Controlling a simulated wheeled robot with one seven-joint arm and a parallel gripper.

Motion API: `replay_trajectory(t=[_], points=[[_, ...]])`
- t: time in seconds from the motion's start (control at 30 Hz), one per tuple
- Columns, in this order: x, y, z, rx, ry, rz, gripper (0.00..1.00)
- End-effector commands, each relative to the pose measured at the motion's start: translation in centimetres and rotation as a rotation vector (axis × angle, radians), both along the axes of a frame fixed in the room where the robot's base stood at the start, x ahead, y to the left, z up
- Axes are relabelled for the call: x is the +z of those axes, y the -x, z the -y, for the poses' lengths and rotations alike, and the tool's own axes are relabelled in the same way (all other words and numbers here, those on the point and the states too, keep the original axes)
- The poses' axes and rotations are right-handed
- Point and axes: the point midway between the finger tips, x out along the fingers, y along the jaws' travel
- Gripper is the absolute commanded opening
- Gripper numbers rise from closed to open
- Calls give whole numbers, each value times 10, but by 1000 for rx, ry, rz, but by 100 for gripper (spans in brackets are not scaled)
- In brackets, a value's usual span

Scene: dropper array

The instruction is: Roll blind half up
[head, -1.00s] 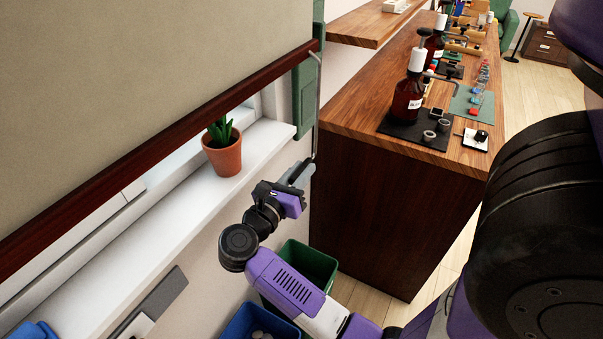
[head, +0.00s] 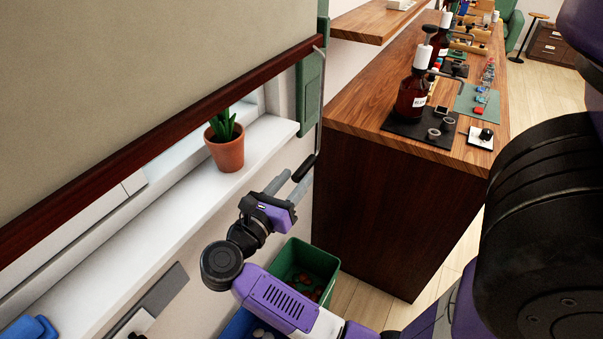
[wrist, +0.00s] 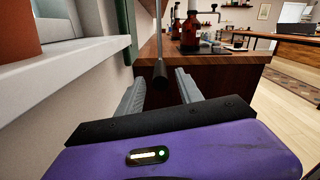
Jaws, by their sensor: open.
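The beige blind (head: 150,70) hangs over the window, with its dark red bottom bar (head: 165,138) above the sill. A thin crank rod (head: 319,110) hangs beside the green frame at the blind's right end. Its black handle (head: 303,168) slants at the rod's lower end. My gripper (head: 287,184) is open just below and left of the handle. In the wrist view the handle (wrist: 160,74) shows between the two spread grey fingers (wrist: 160,92), toward their far ends, apart from both. The blind itself is out of the wrist view.
A potted plant (head: 226,150) stands on the white sill (head: 170,215), left of my gripper. A wooden counter (head: 390,215) with bottles stands to the right. A green bin (head: 318,262) and a blue bin (head: 240,325) are on the floor below my arm.

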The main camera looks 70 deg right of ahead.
Motion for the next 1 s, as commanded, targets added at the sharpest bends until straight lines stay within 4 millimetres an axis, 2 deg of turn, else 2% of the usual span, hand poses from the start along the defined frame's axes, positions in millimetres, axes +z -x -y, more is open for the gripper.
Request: replay_trajectory(t=[0.1,0.23,0.67,1.0], points=[[-1,-5,-16,2,2,0,43],[0,-6,-25,0,0,0,43],[1,-5,-28,6,10,-14,43],[19,15,-40,111,168,-230,43]])
